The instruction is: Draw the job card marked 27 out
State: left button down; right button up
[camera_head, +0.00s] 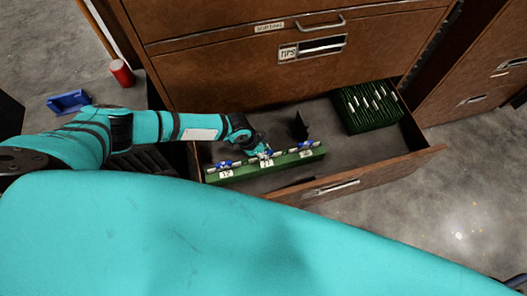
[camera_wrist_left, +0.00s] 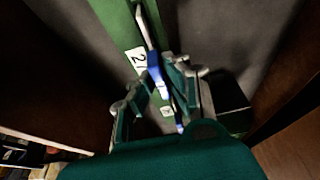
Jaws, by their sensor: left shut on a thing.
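A long green rack (camera_head: 285,164) lies along the front of the open drawer, with three white number labels on its face. The left label (camera_head: 227,174) reads like 12. The middle label (camera_head: 266,163) starts with 2, and its second digit is hard to read. Blue-and-white pieces stand at each label. My left gripper (camera_head: 263,152) is at the middle label, shut on the blue-and-white job card (camera_wrist_left: 154,62) there. In the left wrist view the fingers (camera_wrist_left: 160,92) flank this card, which still stands at the green rack; its lower part is hidden. My right gripper is not seen.
The brown drawer (camera_head: 338,187) is open below a closed cabinet drawer. A green box of upright files (camera_head: 370,107) sits at its right, and a small black piece (camera_head: 299,127) stands behind the rack. A red can (camera_head: 122,72) and blue tray (camera_head: 69,101) are at left.

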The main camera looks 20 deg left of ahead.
pick_arm(q)
jog(key=shift+r+p, duration=0.65)
jog(key=shift+r, duration=0.05)
jog(key=shift+r+p, duration=0.95)
jog(key=shift+r, duration=0.1)
jog(key=shift+r+p, duration=2.8)
jog(key=shift+r, duration=0.25)
